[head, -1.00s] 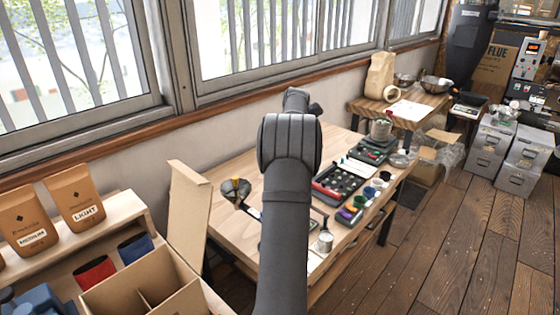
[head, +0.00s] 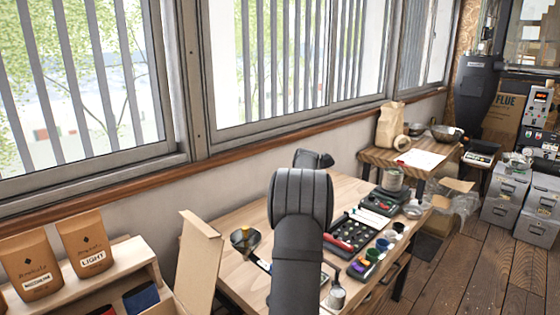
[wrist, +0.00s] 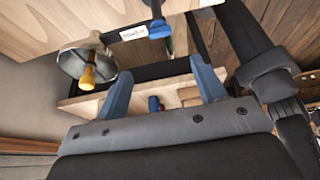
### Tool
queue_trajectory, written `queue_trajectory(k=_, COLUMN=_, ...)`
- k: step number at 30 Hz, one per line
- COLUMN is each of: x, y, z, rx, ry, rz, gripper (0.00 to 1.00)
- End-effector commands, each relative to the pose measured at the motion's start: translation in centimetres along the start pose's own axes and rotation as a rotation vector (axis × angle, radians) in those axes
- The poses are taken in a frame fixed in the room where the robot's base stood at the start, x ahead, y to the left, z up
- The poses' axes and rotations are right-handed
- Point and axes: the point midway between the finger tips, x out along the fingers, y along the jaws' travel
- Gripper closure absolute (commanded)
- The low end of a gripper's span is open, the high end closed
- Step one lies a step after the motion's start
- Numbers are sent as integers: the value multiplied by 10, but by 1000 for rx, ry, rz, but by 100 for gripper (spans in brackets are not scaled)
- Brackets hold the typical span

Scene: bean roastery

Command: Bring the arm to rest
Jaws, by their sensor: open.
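My arm (head: 300,205) rises in front of the worktable (head: 240,275) in the head view and hides part of it. My gripper is hidden in that view. In the wrist view my gripper (wrist: 162,90) shows two blue fingers spread well apart, with nothing held between them. A small dark blue item (wrist: 155,103) shows in the gap between the fingers, beyond them. I cannot tell how far off it is. A round metal piece with a yellow knob (wrist: 86,75) lies left of the fingers.
Coffee bags (head: 85,245) stand on a shelf at the left, beside an upright board (head: 198,262). A black tray (head: 352,232) and several small cups lie right of my arm. A side table (head: 435,165) holds a paper bag (head: 390,125). Floor at the right (head: 440,285) is open.

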Motion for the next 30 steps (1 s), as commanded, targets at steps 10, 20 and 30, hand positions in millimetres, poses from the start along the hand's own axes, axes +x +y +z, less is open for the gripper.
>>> queue_trajectory(k=10, x=71, y=0, z=0, rx=2, ry=3, rz=-2, gripper=36)
queue_trajectory(k=20, x=121, y=0, z=0, rx=1, ry=2, rz=-2, gripper=36)
queue_trajectory(k=30, x=131, y=0, z=0, rx=1, ry=0, rz=0, gripper=36)
